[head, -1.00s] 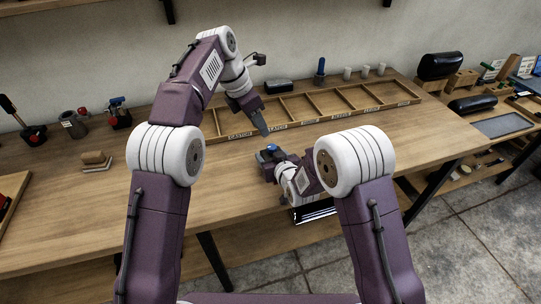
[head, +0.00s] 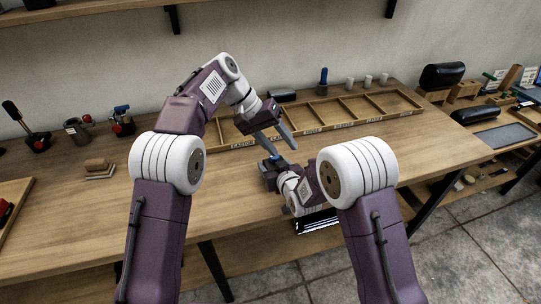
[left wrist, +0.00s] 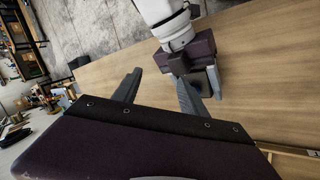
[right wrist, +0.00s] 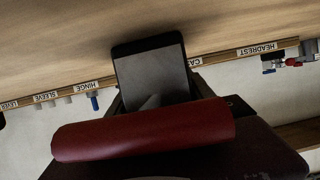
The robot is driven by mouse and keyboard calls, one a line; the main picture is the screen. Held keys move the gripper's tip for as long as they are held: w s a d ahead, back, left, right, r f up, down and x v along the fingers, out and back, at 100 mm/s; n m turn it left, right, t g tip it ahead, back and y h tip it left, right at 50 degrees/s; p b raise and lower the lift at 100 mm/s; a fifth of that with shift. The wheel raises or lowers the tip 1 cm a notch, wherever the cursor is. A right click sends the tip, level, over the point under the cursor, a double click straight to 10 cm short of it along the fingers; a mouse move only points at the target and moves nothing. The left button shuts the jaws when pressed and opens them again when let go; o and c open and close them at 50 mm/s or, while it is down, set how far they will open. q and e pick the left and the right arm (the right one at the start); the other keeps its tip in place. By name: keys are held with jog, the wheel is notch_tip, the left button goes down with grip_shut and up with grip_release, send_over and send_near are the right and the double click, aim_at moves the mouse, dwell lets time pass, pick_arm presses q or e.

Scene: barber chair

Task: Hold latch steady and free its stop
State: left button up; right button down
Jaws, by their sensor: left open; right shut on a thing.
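My left gripper (head: 279,143) is open and empty above the bench, fingers pointing down toward my right gripper (head: 270,168). In the left wrist view its two fingers (left wrist: 160,82) are spread apart, with my right gripper just beyond them. My right gripper is shut on what seems to be the latch, a dark piece with a flat grey face (right wrist: 152,76) in the right wrist view. A red cylinder (right wrist: 145,130) lies across that piece, nearer the camera. In the head view a small blue part (head: 274,157) shows at the right gripper's tip. I cannot make out the stop clearly.
A labelled wooden compartment tray (head: 335,125) lies behind the grippers on the bench (head: 90,215). Black cushions (head: 443,74) are at the far right.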

pick_arm(q)
jog(key=m+h, duration=0.1)
jog(key=m, duration=0.5)
jog(key=m+t+h, duration=0.3)
jog(key=m+h, duration=0.3)
jog(key=m, duration=0.1)
send_near(271, 157)
jog(key=shift+y, duration=0.3)
jog(key=x, duration=0.9)
jog(key=shift+w+d+r, duration=0.2)
jog(key=shift+d+r, duration=0.05)
jog(key=shift+d, duration=0.25)
grip_shut()
